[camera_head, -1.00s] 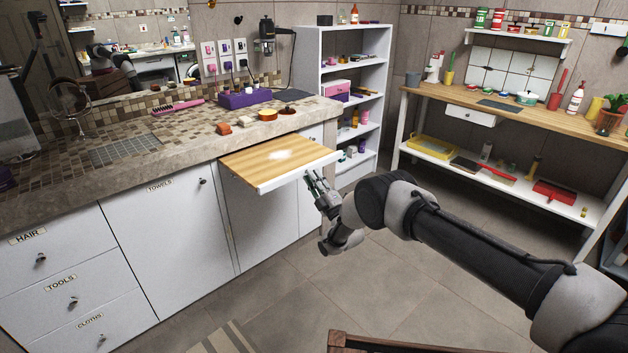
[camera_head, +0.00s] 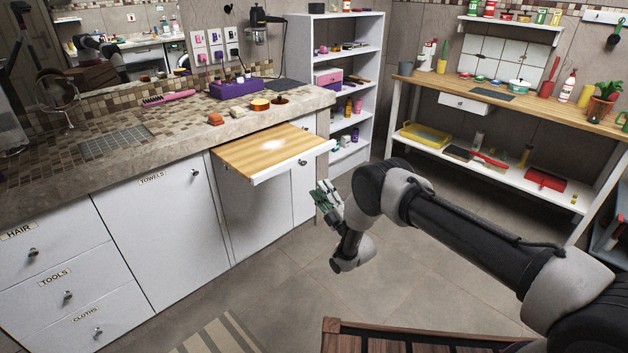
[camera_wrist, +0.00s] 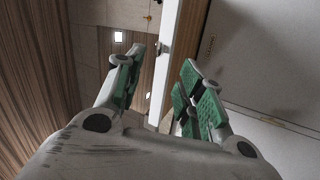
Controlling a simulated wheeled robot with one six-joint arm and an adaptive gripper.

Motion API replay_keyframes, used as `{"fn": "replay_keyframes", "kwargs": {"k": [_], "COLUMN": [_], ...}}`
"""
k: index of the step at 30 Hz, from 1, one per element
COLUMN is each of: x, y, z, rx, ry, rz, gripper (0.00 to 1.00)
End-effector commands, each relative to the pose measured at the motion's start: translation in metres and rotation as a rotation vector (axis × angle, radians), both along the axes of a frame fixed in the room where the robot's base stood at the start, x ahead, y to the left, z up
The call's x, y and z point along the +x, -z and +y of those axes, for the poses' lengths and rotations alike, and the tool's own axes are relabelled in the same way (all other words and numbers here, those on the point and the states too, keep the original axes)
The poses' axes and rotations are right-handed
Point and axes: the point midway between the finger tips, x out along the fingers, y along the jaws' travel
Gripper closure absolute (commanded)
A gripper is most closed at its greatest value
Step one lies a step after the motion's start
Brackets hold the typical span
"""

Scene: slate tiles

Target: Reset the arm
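My gripper (camera_head: 327,200) hangs in free air in the head view, just right of and below the front edge of a pulled-out wooden board (camera_head: 265,150) with a white front. The gripper is apart from the board. My arm reaches in from the lower right with its wrist bent down.
The tiled counter (camera_head: 180,125) with white drawers stands at the left. A white shelf unit (camera_head: 290,55) stands behind the board. A wooden workbench (camera_head: 520,108) is at the right. A dark wooden piece (camera_head: 430,340) lies at the bottom edge. The floor between is clear.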

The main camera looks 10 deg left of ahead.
Motion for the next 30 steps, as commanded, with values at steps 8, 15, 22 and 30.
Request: {"fn": "replay_keyframes", "kwargs": {"k": [8,15,22,30], "x": [-0.011,-0.011,0.003,-0.036], "y": [0.008,0.008,0.072,0.209], "z": [-0.011,-0.011,-0.001,-0.047], "rx": [0.000,0.003,-0.040,-0.218], "ry": [0.001,-0.002,-0.058,0.078], "rz": [-0.001,0.002,0.348,1.150], "gripper": [0.62,0.62,0.62,0.62]}}
